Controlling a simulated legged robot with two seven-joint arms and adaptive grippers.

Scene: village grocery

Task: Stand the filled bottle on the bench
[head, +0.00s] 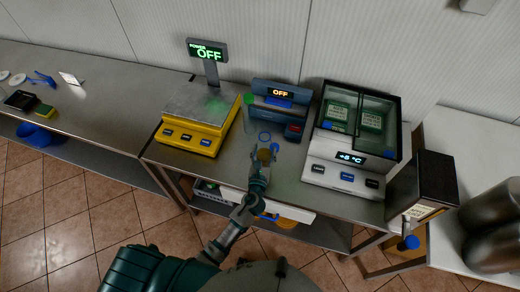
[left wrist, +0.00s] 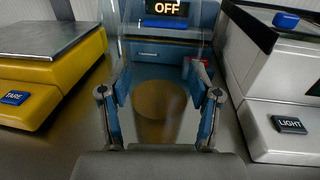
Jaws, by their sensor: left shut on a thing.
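My left gripper (head: 262,158) reaches over the middle bench (head: 225,178) from the front. In the left wrist view its two blue-padded fingers (left wrist: 160,105) stand on either side of a clear bottle, shut on it. The bottle (left wrist: 160,60) looks upright, with amber contents low down and its top cut off by the frame. In the head view the amber part (head: 264,154) shows at the fingertips, and the clear body is hard to make out. I cannot tell whether its base touches the bench. My right gripper is not in view.
A yellow scale (head: 198,122) stands left of the gripper. A blue-grey device reading OFF (head: 279,107) is just behind, and a white unit with a glass-lidded compartment (head: 340,170) is close on the right. Bare bench lies in front of the scale.

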